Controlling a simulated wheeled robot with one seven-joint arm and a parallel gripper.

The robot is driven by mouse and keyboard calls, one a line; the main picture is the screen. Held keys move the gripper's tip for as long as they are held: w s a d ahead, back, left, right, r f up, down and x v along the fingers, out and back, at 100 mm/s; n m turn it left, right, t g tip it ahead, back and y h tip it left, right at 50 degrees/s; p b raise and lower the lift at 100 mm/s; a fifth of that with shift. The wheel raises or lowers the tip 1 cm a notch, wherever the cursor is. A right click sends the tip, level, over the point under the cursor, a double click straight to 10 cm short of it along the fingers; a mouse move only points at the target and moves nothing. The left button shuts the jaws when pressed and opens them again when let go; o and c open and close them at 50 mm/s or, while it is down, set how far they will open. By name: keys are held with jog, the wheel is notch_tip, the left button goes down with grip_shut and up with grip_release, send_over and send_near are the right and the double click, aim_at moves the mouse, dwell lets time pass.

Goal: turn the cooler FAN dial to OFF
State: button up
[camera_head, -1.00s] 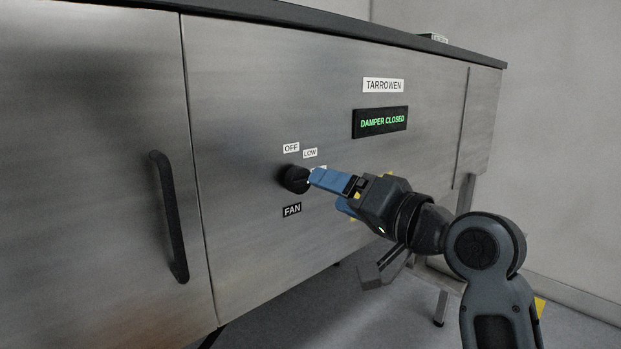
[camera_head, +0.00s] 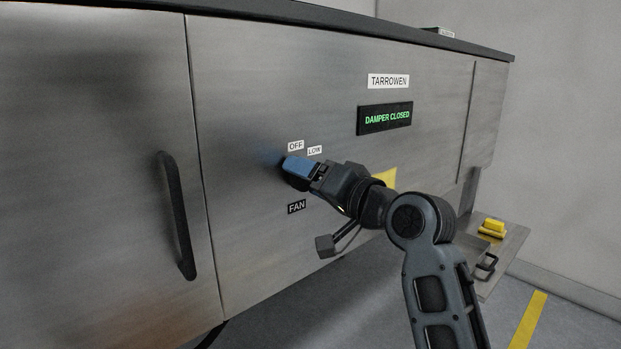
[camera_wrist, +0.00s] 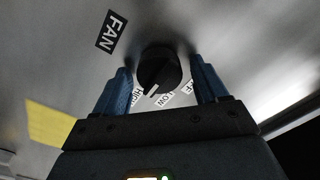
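The FAN dial (camera_wrist: 158,68) is a round black knob on the steel front panel. In the wrist view its white pointer mark lies near the HIGH label (camera_wrist: 137,97), on the side towards the LOW label (camera_wrist: 167,98). The OFF label (camera_wrist: 187,87) is beyond LOW; it also shows in the head view (camera_head: 295,145). My gripper (camera_wrist: 160,67) is open, with one blue finger on each side of the dial and a narrow gap visible to each. In the head view my gripper (camera_head: 288,165) hides the dial. The FAN label (camera_head: 297,207) is below.
A cabinet door with a black handle (camera_head: 177,215) is at the left. A green-lit display (camera_head: 384,117) reads DAMPER CLOSED. A yellow patch (camera_head: 385,179) is behind my arm. A yellow object (camera_head: 492,227) sits on a low surface at the right.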

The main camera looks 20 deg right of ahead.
jog(key=c, duration=1)
jog(key=shift+o, duration=0.2)
jog(key=shift+n+b, duration=0.35)
jog(key=shift+n, duration=0.05)
jog(key=shift+s+a+n+b, duration=0.1)
jog(key=shift+n+b, duration=2.65)
jog(key=shift+n, duration=1.5)
jog(key=shift+a+n+b, duration=0.1)
jog(key=shift+n+b, duration=2.6)
jog(key=shift+n, duration=1.55)
